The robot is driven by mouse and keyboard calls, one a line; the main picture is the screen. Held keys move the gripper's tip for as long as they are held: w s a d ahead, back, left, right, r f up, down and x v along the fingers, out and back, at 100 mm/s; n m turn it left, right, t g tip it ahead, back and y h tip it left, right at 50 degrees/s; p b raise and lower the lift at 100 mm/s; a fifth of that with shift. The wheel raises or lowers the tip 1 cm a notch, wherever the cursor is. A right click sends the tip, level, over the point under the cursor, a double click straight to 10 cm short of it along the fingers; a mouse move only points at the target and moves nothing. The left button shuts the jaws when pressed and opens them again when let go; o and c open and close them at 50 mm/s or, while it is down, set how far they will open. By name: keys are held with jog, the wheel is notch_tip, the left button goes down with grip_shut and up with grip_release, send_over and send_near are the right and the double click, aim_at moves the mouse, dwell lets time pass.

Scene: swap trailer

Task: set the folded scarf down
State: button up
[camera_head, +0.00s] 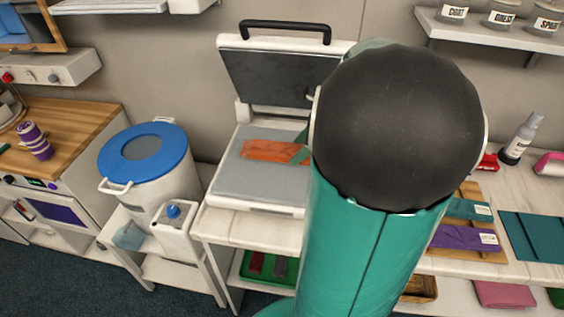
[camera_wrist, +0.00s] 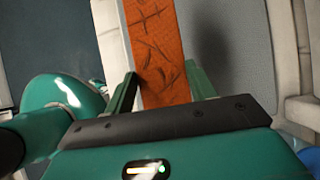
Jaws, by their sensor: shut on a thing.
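The folded scarf (camera_head: 268,150) is orange with dark line markings. In the head view it is over the grey lower pad (camera_head: 245,180) of an open press. In the wrist view the scarf (camera_wrist: 158,45) runs up from between my two green fingers, with grey pad beside it. My gripper (camera_wrist: 162,88) is shut on its near end. A dark shadow falls on the pad beside the scarf; I cannot tell whether the scarf touches the pad. In the head view my gripper (camera_head: 301,150) is mostly hidden behind my arm, which also covers the right part of the press.
The press's dark upper plate (camera_head: 280,78) is raised, with a black handle. A white bin with a blue lid (camera_head: 145,150) and a blue-capped jug (camera_head: 178,228) stand left. On the right counter lie purple (camera_head: 462,239) and teal (camera_head: 535,235) folded cloths and a bottle (camera_head: 520,140).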

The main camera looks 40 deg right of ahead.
send_near(278, 171)
jog(key=shift+w+a+f, duration=0.3)
jog(key=shift+w+a, duration=0.2)
jog(key=shift+a, duration=0.05)
jog(key=shift+w+a+f, duration=0.25)
jog(key=shift+w+a, duration=0.25)
jog(key=shift+w+f, duration=0.15)
jog(key=shift+f, duration=0.8)
jog(key=shift+w+f, duration=0.2)
jog(key=shift+f, duration=0.7)
jog(key=shift+f, duration=0.1)
jog(key=o, duration=1.1)
jog(key=shift+c, duration=0.2)
